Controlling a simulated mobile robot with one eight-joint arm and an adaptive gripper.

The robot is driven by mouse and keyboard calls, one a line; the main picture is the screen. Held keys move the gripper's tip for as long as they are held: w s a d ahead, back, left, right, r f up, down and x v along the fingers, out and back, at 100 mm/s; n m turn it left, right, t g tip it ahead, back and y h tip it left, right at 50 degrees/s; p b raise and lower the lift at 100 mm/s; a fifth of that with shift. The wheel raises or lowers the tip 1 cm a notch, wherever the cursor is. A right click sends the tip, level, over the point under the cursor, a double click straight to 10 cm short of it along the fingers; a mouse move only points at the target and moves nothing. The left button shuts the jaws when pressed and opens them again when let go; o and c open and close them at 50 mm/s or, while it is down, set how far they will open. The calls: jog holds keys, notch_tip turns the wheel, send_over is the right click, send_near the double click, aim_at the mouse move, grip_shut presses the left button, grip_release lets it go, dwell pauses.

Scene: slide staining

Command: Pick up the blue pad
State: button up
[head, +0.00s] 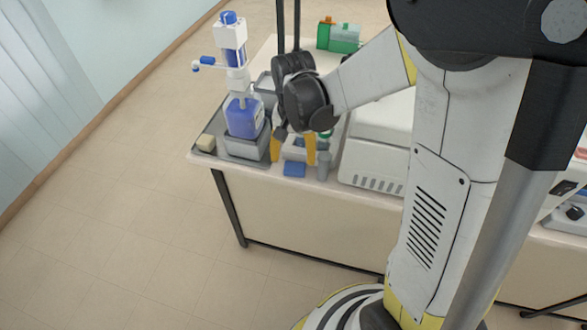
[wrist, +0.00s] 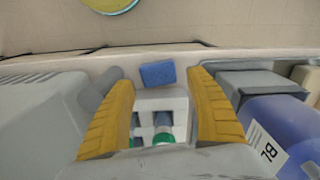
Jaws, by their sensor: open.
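The blue pad (head: 294,169) lies flat near the front edge of the table, in front of a small grey-white rack. In the wrist view the blue pad (wrist: 157,74) shows at the far side, beyond the rack (wrist: 160,100) and between the lines of the fingers. My gripper (head: 293,160) is open with its yellow fingers apart, pointing down over the rack area. The open gripper also shows in the wrist view (wrist: 160,100), with nothing held between its fingers. The pad is in full sight and looks apart from both fingers.
A blue bottle (head: 243,118) with a dispenser stands in a grey holder left of my gripper. A grey cylinder (head: 323,165) stands close right of the pad. A white machine (head: 375,150) is farther right. A beige block (head: 206,142) sits at the left corner.

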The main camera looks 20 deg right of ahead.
aim_at(295, 166)
jog(key=f+b, duration=0.1)
jog(key=f, duration=0.1)
jog(key=f+b, duration=0.1)
jog(key=f, duration=0.2)
jog(key=shift+w+d+f+b, duration=0.1)
jog(key=shift+d+b, duration=0.1)
jog(key=shift+b, duration=0.2)
jog(key=c, duration=0.6)
jog(key=shift+o, duration=0.2)
notch_tip(295, 166, up, 18)
jog(key=p, duration=0.6)
jog(key=shift+p, duration=0.35)
